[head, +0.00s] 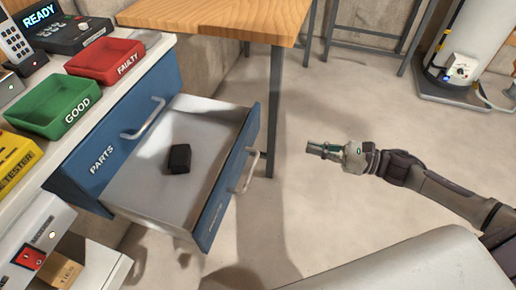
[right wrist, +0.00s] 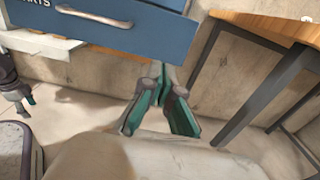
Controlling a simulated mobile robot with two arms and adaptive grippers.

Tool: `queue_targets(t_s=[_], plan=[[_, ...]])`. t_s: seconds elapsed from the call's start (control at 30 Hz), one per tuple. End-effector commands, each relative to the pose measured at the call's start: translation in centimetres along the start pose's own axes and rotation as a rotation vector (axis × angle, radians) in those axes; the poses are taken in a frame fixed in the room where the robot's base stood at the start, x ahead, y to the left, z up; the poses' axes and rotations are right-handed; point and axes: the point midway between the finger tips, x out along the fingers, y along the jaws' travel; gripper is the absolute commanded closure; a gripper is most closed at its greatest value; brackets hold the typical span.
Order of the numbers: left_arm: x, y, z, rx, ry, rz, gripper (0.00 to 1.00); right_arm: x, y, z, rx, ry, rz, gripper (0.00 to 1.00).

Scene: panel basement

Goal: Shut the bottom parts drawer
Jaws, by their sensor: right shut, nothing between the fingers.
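The bottom parts drawer (head: 140,205) stands pulled out from the blue cabinet, with a small black block (head: 180,158) inside. Its blue front has a metal handle (head: 246,172). The drawer front (right wrist: 150,32) also fills the upper left of the right wrist view. The upper drawer (head: 105,155), marked PARTS, is shut. My right gripper (head: 312,149) is shut and empty, to the right of the drawer front and apart from it. Its fingers (right wrist: 162,85) show in the right wrist view. What looks like my left gripper (right wrist: 28,98) shows partly at that view's left edge.
A wooden table (head: 215,18) with dark metal legs stands behind the drawer; one leg (head: 275,110) is close to its far end. Green (head: 55,105) and red (head: 105,62) trays sit on the cabinet top. The floor around my right gripper is clear.

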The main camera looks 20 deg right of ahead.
Motion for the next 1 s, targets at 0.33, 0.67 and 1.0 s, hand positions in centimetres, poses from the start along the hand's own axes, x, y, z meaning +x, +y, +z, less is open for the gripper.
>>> queue_targets(t_s=[0.33, 0.67, 1.0], plan=[[0.1, 0.0, 0.3, 0.0, -0.004, 0.0, 0.28, 5.4, 0.1, 0.6, -0.019, -0.008, 0.01, 1.0], [1.0, 0.1, 2.1, 0.003, -0.015, 0.002, 0.28, 11.8, 0.1, 0.5, -0.016, -0.005, 0.006, 1.0], [1.5, 0.1, 2.9, 0.004, -0.02, 0.002, 0.28, 13.9, 0.1, 0.2, -0.013, -0.002, 0.005, 1.0]])
